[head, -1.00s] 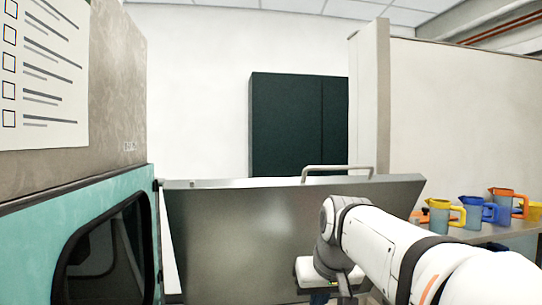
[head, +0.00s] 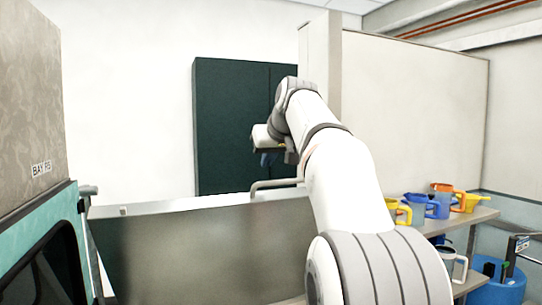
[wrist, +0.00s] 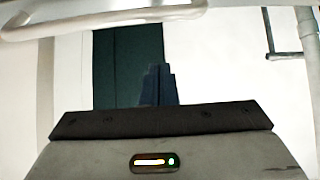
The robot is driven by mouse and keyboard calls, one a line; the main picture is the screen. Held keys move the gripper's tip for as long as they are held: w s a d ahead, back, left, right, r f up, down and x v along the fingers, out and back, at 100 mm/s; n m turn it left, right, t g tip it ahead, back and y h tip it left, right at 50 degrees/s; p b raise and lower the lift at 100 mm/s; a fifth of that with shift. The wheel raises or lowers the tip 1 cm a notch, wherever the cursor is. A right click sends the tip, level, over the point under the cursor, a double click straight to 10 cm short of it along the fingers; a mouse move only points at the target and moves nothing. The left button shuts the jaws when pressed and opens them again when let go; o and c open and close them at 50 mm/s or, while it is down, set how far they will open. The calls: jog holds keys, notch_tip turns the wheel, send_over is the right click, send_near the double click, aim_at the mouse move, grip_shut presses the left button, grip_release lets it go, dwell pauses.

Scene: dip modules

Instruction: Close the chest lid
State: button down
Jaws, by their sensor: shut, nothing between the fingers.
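The chest lid (head: 200,250) is a wide grey metal panel standing raised across the lower head view. A pale bar handle (head: 275,184) rises from its top edge. In the wrist view, the handle (wrist: 105,22) crosses the top left, apart from the fingers. My gripper (head: 268,159) is above the lid's top edge, close to the handle. Its dark blue fingers (wrist: 158,86) are together and empty in the wrist view. The chest body below the lid is hidden, and my arm covers the lid's right part.
A teal cabinet (head: 40,250) stands close at the left. At the right, a shelf (head: 455,222) holds several coloured jugs, with a grey-white mug (head: 453,265) below and a blue bin (head: 495,280). A dark green cabinet (head: 230,125) stands at the back wall.

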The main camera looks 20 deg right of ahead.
aim_at(267, 191)
jog(key=f, duration=0.2)
jog(key=w+f+p, duration=0.1)
jog(key=f, duration=0.2)
jog(key=shift+w+f, duration=0.1)
jog(key=shift+f, duration=0.15)
jog(key=shift+d+f, duration=0.1)
jog(key=shift+f, duration=0.15)
jog(key=shift+f, duration=0.1)
